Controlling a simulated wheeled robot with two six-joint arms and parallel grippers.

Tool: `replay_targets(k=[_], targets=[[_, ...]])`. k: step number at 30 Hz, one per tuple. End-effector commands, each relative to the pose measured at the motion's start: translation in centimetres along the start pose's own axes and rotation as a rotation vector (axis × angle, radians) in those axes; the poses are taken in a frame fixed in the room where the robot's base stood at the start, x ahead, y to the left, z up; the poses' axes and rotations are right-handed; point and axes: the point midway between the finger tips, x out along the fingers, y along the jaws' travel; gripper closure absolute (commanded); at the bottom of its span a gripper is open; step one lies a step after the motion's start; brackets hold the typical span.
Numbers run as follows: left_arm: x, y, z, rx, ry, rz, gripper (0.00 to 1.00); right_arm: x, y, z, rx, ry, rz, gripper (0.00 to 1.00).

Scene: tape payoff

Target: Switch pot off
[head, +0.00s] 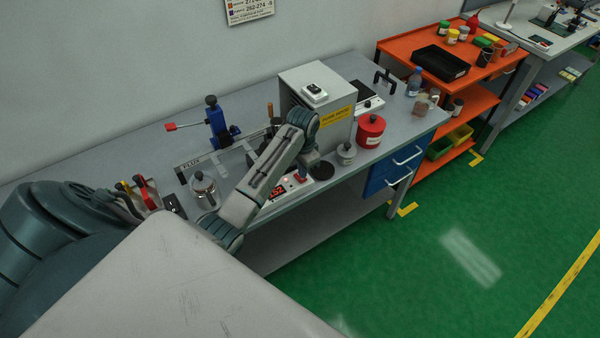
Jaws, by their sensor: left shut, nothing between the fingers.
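The pot unit (296,186) is a low white box at the bench's front edge with a lit red number display (277,191) and a small red light (286,179). A round dark disc (321,171) lies just right of it. My left arm reaches across the bench from the lower left, and its wrist bends down over the unit. My left gripper (302,174) points down at the unit's top right part, shut and empty. I cannot tell whether it touches the unit. The arm hides part of the unit behind it. My right gripper is out of view.
A grey cabinet (338,132) with a yellow label stands close behind the gripper. A grey lidded jar (346,154) and a red canister (370,131) stand to the right. A metal pot-like vessel (203,189) and a blue clamp (216,124) stand left. An orange shelf (400,47) is farther right.

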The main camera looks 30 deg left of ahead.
Motion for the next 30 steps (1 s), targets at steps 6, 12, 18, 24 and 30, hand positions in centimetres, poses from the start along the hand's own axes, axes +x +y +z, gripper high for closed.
replay_targets(k=[6,12,18,24,30], targets=[[0.0,-0.01,0.0,0.0,0.0,0.0,1.0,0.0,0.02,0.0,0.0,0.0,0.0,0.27],[0.0,-0.01,0.0,0.0,0.0,0.0,1.0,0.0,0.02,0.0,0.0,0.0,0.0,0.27],[0.11,0.0,0.01,0.0,0.0,0.0,1.0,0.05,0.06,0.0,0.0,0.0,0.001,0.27],[0.42,0.01,0.0,0.0,0.0,0.0,1.0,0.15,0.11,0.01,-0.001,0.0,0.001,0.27],[0.73,0.0,0.0,0.0,0.0,0.0,1.0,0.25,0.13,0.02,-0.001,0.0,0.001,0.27]])
